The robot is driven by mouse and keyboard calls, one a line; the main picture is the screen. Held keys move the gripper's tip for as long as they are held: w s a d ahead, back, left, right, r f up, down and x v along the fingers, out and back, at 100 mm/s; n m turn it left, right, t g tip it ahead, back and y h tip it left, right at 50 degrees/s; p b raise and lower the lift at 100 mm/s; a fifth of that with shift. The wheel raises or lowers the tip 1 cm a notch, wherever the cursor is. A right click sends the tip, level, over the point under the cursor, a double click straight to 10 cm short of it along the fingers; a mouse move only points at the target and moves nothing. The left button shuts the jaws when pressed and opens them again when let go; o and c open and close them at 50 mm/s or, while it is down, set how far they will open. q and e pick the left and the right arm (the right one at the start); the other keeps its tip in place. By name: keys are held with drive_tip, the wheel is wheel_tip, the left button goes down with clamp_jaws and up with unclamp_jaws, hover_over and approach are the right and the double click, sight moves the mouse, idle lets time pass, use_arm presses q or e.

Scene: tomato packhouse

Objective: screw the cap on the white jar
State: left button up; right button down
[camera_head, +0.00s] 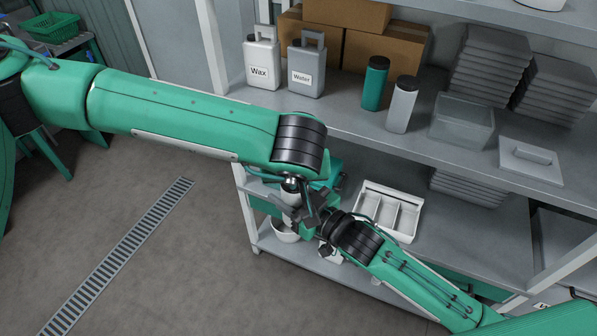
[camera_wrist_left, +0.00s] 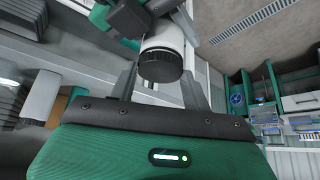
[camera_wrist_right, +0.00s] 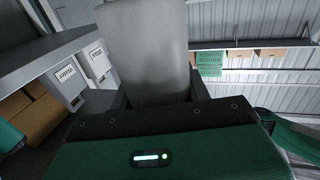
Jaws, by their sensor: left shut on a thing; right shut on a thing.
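In the left wrist view a white jar (camera_wrist_left: 163,35) stands out from my left gripper (camera_wrist_left: 158,78), with its black ribbed cap (camera_wrist_left: 160,67) facing me. My left gripper is shut on the cap, between its two fingers. Cap and jar look in line and touching; I cannot tell how tight the cap is. My right gripper (camera_head: 303,212) is shut on the jar. In the right wrist view the jar (camera_wrist_right: 145,45) is a pale, shaded cylinder between the fingers. In the head view the jar (camera_head: 291,184) is mostly hidden by arms and fingers.
The upper shelf holds a Wax jug (camera_head: 261,58), a Water jug (camera_head: 305,65), a green bottle (camera_head: 375,85), a grey bottle (camera_head: 401,108) and a clear bin (camera_head: 461,125). Below stand a divided white tray (camera_head: 412,222) and a white bowl (camera_head: 285,235). The floor at left is open.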

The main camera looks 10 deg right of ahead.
use_arm(q)
drive_tip(key=m+h, duration=0.1)
drive_tip(key=m, duration=0.1)
drive_tip(key=m+h, duration=0.1)
drive_tip(key=m, duration=0.1)
drive_tip(key=a+m+g+h, duration=0.1)
drive_tip(key=m, duration=0.1)
drive_tip(key=shift+w, duration=0.25)
drive_tip(key=m+g, duration=0.1)
drive_tip(key=m, duration=0.1)
drive_tip(key=m+g+h, duration=0.1)
drive_tip(key=m, duration=0.1)
drive_tip(key=shift+w+a+m+h, duration=0.1)
drive_tip(key=shift+w+m+h, duration=0.05)
drive_tip(key=shift+m+h, duration=0.2)
drive_tip(key=o, duration=0.9)
drive_tip(key=shift+o, duration=0.2)
drive_tip(key=shift+r, duration=2.25)
drive_tip(key=shift+c, duration=0.3)
